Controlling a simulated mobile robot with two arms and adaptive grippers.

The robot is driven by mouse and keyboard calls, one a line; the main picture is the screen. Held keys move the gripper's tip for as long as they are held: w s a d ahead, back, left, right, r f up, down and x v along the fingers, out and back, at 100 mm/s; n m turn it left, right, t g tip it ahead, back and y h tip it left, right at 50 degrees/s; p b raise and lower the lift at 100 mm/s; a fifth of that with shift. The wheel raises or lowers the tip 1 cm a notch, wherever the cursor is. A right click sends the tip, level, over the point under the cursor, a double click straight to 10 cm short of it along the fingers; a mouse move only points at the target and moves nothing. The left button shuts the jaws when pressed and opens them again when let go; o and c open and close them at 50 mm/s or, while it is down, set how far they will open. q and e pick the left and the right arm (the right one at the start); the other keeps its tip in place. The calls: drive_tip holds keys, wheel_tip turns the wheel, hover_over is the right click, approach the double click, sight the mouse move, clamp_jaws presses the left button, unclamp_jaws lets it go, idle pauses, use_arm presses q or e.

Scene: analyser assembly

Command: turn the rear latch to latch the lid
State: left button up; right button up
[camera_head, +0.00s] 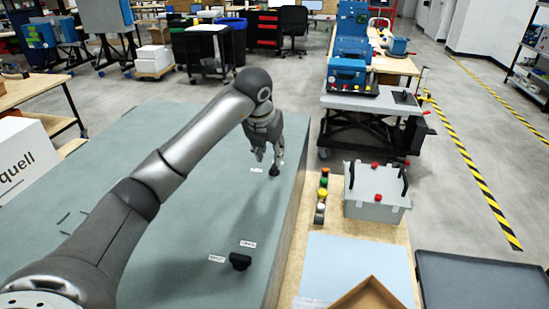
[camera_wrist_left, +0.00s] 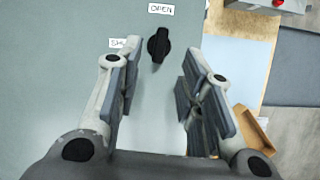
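The grey-green lid (camera_head: 170,130) of the analyser is a broad flat top. A black latch (camera_head: 240,261) sits near its front right, with an OPEN label and a second label beside it. This latch also appears in the left wrist view (camera_wrist_left: 158,45), its handle pointing towards OPEN; the second label is partly covered by a finger. Another black latch (camera_head: 274,171) sits farther back, partly overlapped by my left gripper (camera_head: 266,158), with a label at its left. My left gripper is open and empty, above the lid; its fingers (camera_wrist_left: 160,65) frame the nearer latch at a distance. My right gripper is out of view.
A dark tray (camera_head: 470,282) lies farther right. The air around the gripper looks clear.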

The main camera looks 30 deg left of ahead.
sight(274, 165)
use_arm(q)
drive_tip(key=p+x, duration=0.1)
drive_tip(key=x, duration=0.5)
drive_tip(key=shift+w+f+p, duration=0.15)
drive_tip(key=shift+f+p, duration=0.05)
drive_tip(key=shift+p, duration=0.2)
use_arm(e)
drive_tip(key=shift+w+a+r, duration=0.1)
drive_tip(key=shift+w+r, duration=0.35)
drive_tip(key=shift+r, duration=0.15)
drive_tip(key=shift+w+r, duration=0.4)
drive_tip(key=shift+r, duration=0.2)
use_arm(q)
drive_tip(key=shift+c, duration=0.3)
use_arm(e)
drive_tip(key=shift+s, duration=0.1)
use_arm(q)
clamp_jaws()
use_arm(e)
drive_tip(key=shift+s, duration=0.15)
